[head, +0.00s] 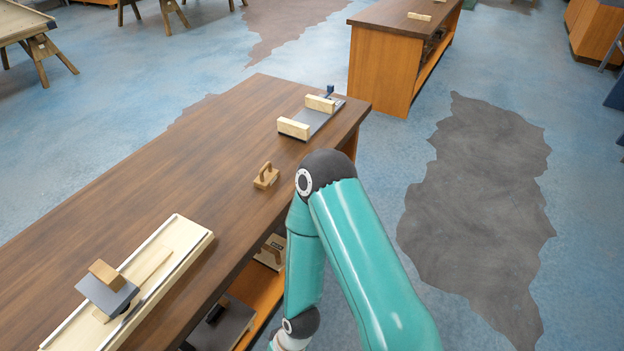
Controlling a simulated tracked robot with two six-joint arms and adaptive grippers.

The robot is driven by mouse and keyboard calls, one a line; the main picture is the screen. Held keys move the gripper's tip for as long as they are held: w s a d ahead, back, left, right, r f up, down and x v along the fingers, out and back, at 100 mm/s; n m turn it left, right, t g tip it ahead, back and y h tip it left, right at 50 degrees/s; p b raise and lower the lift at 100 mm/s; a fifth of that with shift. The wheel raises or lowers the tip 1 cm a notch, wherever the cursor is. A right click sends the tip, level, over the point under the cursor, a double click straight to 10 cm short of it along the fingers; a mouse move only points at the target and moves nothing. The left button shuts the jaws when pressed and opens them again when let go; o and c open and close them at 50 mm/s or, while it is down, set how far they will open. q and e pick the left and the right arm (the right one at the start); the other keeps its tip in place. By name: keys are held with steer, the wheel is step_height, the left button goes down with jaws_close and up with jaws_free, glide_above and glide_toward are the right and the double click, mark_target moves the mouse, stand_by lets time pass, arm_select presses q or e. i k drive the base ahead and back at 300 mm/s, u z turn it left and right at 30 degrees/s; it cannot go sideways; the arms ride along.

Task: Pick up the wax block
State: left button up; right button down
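I cannot tell for sure which thing is the wax block. A small tan block with a raised handle (266,177) sits alone on the brown workbench (180,165), near its right edge. A brownish block (107,274) rests on a dark grey plate (106,295) over a pale wooden board at the lower left. My teal arm comes in from the bottom right and bends down beside the bench's right edge, close to the handled block. Its wrist leaves the picture at the bottom, so its gripper is out of sight. My other gripper is not in view either.
The pale board with raised rails (185,245) lies at the bench's front. A grey base with two pale blocks (316,119) and a small blue part stands at the far end. An orange shelf (255,295) below holds items. The bench's middle is clear. Another bench (385,60) stands beyond.

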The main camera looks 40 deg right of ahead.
mark_target(267, 176)
steer(key=z, duration=0.4)
steer(key=k, duration=0.85)
steer(key=z, duration=0.15)
steer(key=i, duration=0.9)
steer(key=u, duration=0.2)
steer(key=k, duration=0.9)
steer(key=z, duration=0.15)
steer(key=i, duration=0.55)
